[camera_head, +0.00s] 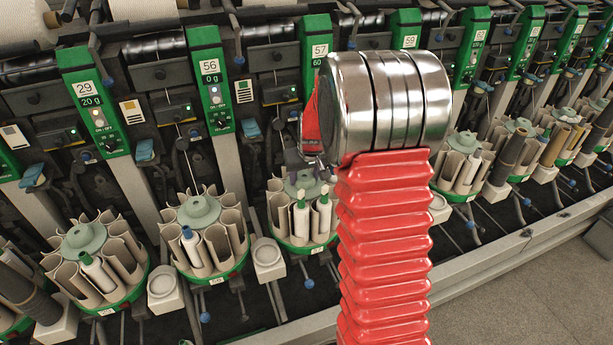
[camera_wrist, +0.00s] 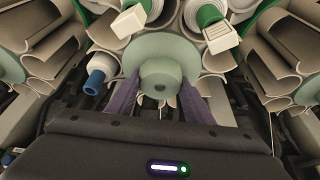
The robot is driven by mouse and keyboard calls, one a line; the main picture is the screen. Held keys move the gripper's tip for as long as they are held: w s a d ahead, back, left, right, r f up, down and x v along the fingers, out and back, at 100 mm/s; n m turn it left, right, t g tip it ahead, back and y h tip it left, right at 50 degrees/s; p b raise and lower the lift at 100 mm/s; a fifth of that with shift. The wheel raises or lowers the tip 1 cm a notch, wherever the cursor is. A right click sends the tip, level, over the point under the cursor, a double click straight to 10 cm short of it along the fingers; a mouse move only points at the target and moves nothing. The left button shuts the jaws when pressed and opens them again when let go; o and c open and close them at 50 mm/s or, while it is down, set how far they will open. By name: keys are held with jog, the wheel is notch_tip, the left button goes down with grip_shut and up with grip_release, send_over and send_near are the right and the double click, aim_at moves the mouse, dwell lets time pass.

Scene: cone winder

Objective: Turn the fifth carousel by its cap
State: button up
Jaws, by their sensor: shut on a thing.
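The carousel (camera_head: 284,218) under my gripper is a ring of beige compartments on a green base, with a pale green cap (camera_head: 301,181) in its middle. My gripper (camera_head: 311,168) is down at that cap, partly hidden by my red arm. In the wrist view the round cap (camera_wrist: 160,62) fills the centre, and the purple fingers of my gripper (camera_wrist: 161,95) stand on either side of it, shut on it. Two white bobbins with green ends (camera_head: 301,217) stand in the compartments; a blue-tipped bobbin (camera_wrist: 97,80) shows left of the cap.
Similar carousels (camera_head: 199,210) stand to the left, and more (camera_head: 463,142) run to the right along the machine. Green numbered panels (camera_head: 210,75) rise behind. White round holders (camera_head: 267,256) sit between carousels. Grey floor (camera_head: 555,295) is clear at the lower right.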

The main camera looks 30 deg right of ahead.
jog(key=shift+s+m+g+h, duration=0.1)
jog(key=shift+m+g+h, duration=0.3)
jog(key=shift+m, duration=0.9)
jog(key=shift+s+m+g+h, duration=0.15)
jog(key=shift+m+h, duration=0.35)
jog(key=shift+m, duration=1.2)
jog(key=shift+f, duration=0.1)
jog(key=o, duration=1.5)
jog(key=shift+w, duration=0.1)
